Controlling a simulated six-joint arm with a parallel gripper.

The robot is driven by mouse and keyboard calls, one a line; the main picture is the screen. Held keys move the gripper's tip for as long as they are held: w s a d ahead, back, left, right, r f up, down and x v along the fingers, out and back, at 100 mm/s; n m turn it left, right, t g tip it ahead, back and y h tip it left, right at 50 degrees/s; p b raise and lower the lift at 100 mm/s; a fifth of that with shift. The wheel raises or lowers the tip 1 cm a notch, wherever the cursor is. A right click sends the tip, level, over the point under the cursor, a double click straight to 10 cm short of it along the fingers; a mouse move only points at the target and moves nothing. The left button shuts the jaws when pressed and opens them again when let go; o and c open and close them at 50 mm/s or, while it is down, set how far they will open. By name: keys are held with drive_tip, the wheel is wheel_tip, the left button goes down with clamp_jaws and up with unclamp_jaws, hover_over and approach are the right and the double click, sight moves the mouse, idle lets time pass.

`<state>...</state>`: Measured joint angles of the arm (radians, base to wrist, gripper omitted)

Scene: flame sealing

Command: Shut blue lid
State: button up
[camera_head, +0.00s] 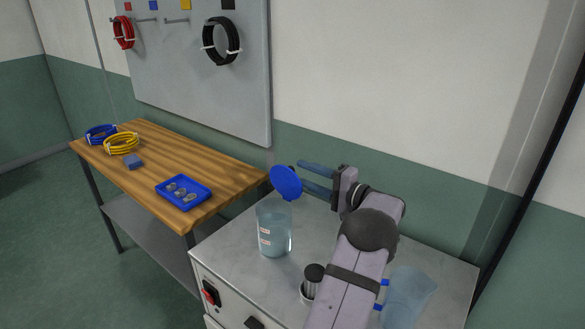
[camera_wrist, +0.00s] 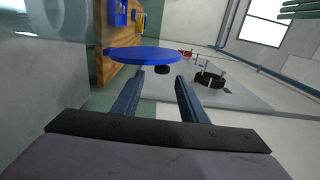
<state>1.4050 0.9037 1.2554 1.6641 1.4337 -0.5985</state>
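The blue lid (camera_head: 286,182) is a round disc, raised and tilted at the rim of a clear jar (camera_head: 274,233) with light blue liquid. The jar stands upright on the grey metal top, its mouth uncovered. My gripper (camera_head: 302,174) is to the right of the lid, its two blue fingers apart with nothing between them. In the wrist view the lid (camera_wrist: 155,55) appears edge-on just beyond the open fingertips (camera_wrist: 160,76). I cannot tell whether a finger touches it. Part of the clear jar (camera_wrist: 45,18) shows at the upper left there.
A black-topped burner-like item (camera_head: 313,275) stands on the metal top (camera_head: 232,243) near my arm. A translucent blue container (camera_head: 410,295) is at the right, partly behind my arm. The wooden table (camera_head: 215,172) at left holds a blue tray (camera_head: 170,199) and cable coils (camera_head: 122,143).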

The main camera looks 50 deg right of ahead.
sight(292, 170)
drive_tip(key=shift+w+p, duration=0.95)
drive_tip(key=shift+w, duration=1.7)
drive_tip(key=shift+f, duration=0.15)
clamp_jaws()
